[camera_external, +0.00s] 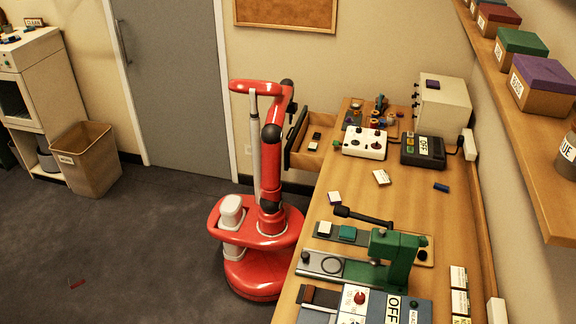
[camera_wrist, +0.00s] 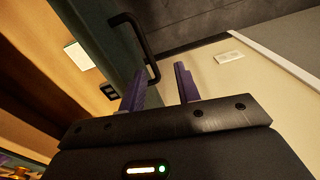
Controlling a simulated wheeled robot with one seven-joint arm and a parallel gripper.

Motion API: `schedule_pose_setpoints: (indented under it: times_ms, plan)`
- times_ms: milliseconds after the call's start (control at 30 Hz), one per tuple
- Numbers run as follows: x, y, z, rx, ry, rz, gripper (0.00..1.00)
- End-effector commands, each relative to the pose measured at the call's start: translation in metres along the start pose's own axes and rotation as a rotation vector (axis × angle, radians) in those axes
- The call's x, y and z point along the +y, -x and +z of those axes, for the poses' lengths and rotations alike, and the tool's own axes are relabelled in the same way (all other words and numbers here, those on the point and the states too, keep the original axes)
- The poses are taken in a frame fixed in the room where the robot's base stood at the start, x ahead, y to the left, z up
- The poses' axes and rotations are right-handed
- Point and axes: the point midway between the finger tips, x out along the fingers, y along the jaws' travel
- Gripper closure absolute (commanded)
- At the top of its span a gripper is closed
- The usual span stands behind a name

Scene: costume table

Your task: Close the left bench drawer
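The bench drawer (camera_external: 325,162) is pulled out from the left side of the wooden bench, near its far end. Its wooden inside shows, with a few small items in it. In the wrist view its dark green front (camera_wrist: 122,62) carries a black bar handle (camera_wrist: 137,32). My gripper (camera_wrist: 160,88) has two purple fingers set apart, with nothing seen between them. The left finger overlaps the drawer front just below the handle's end; I cannot tell whether they touch. In the external view my gripper is hard to make out beside the drawer front.
A grey door (camera_external: 172,80) and a bin (camera_external: 88,160) stand to the left. The floor left of my base is mostly clear.

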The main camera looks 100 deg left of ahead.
Motion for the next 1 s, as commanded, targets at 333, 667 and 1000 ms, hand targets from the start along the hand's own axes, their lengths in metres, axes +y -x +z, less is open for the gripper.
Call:
schedule_pose_setpoints:
  times_ms: [333,667,1000]
  plan:
    - [-0.002,0.010,0.006,-0.044,0.125,0.218,0.68]
    - [0.010,-0.042,0.008,-0.046,0.122,0.216,0.68]
    - [0.015,-0.061,0.007,-0.044,0.120,0.215,0.68]
